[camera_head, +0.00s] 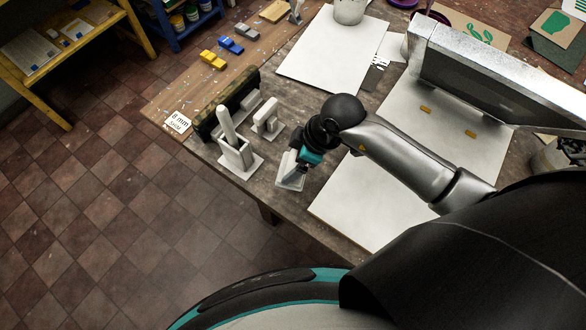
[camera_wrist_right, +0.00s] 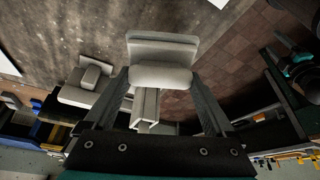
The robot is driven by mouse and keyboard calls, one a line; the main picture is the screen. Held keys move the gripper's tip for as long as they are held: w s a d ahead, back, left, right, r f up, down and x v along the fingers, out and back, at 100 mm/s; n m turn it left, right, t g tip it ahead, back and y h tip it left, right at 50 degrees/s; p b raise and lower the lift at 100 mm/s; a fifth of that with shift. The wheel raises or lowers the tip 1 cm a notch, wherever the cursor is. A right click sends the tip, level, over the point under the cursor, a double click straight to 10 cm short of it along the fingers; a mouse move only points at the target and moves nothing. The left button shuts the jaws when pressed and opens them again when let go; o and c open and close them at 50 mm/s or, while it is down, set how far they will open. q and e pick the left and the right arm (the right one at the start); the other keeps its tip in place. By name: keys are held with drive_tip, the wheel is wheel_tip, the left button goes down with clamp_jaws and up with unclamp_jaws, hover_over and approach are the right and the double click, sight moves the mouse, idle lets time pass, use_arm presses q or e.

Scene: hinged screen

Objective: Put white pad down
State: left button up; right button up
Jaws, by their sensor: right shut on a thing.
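My right gripper (camera_head: 298,160) is over the front edge of the wooden table, partly hidden behind its own wrist. In the right wrist view the gripper's two fingers (camera_wrist_right: 160,80) are shut on the handle of a white pad (camera_wrist_right: 162,48). The flat base of this white pad (camera_head: 289,177) shows below the gripper in the head view. I cannot tell whether the base touches the table. A second white pad (camera_head: 268,118) stands on the table to the left, and also shows in the right wrist view (camera_wrist_right: 82,92).
A white holder (camera_head: 237,155) with an upright white stick stands left of the gripper. A dark roller-like bar (camera_head: 226,103) lies behind it. Bare table shows between the pads and sheets.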

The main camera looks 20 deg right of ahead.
drive_tip(key=shift+f, duration=0.8)
wheel_tip(320, 180, down, 3)
drive_tip(key=shift+f+b, duration=0.1)
drive_tip(key=shift+b, duration=0.3)
use_arm(q)
drive_tip(key=shift+w+f, duration=0.4)
drive_tip(key=shift+w, duration=0.1)
use_arm(e)
drive_tip(key=o, duration=0.9)
use_arm(q)
drive_tip(key=shift+s, duration=0.2)
drive_tip(key=shift+r+p, duration=0.95)
drive_tip(key=shift+p, duration=0.05)
use_arm(e)
drive_tip(key=v, duration=1.2)
